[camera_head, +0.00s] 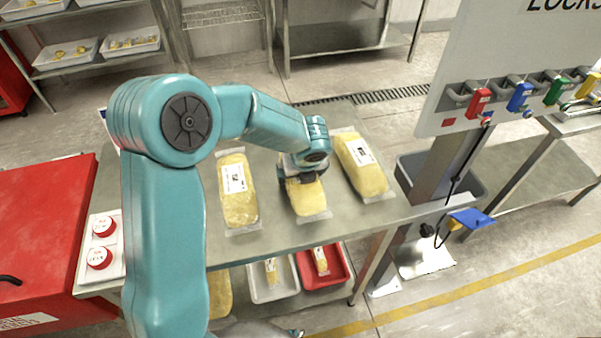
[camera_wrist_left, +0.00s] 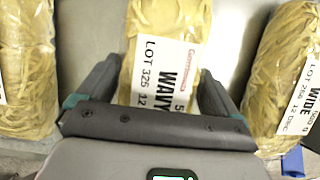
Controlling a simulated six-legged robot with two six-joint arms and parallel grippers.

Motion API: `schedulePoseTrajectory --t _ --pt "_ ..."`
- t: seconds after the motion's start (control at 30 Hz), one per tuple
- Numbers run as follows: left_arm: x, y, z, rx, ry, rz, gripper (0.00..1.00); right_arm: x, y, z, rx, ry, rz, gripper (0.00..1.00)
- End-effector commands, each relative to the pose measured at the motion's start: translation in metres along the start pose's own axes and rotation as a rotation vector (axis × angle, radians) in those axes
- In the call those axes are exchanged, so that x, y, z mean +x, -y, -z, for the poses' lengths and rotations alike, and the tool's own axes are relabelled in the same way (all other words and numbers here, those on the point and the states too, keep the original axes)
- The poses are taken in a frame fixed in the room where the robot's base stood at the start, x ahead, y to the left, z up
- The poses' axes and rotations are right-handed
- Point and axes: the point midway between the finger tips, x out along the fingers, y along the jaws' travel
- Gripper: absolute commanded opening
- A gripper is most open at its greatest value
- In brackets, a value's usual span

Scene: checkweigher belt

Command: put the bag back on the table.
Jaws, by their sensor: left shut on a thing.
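Three clear bags of yellow pasta lie in a row over the grey steel table (camera_head: 275,238) in the head view. The middle bag (camera_head: 307,199) is between the fingers of my left gripper (camera_head: 302,178), which is shut on it from above. In the left wrist view this bag (camera_wrist_left: 168,25) has a white label reading "WAVY", and the gripper (camera_wrist_left: 158,88) has a finger on each side of it. Its far end is hidden by the gripper in the head view. I cannot tell whether it touches the table.
A left bag (camera_head: 237,196) and a right bag (camera_head: 361,167) flank the held one, with narrow gaps. Two red buttons (camera_head: 101,242) sit at the table's left. A white bin (camera_head: 272,287) and a red bin (camera_head: 325,275) are below. A lockout board (camera_head: 500,60) stands right.

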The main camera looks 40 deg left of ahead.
Motion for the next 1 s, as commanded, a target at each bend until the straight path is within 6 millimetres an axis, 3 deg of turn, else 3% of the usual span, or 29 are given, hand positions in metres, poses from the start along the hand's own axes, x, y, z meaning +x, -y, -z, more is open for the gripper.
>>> schedulePoseTrajectory --t 0.17,0.2,0.23,0.57,1.0 --pt "0.000 0.000 0.000 0.000 0.000 0.000 0.33 0.000 0.000 0.000 0.000 0.000 0.000 0.00" --pt "0.001 0.000 0.001 0.000 -0.001 -0.001 0.97 0.001 0.000 0.000 0.000 0.000 0.000 0.00" --pt "0.001 0.000 0.001 0.000 -0.001 -0.001 1.00 0.001 0.000 0.000 0.000 0.000 0.000 0.00" --pt "-0.010 0.000 -0.001 0.000 0.002 0.002 1.00 -0.002 0.001 0.000 0.000 0.000 0.000 0.00" --pt "-0.102 0.001 -0.001 0.000 0.002 0.003 1.00 -0.012 0.004 0.000 0.000 0.000 0.000 0.00"
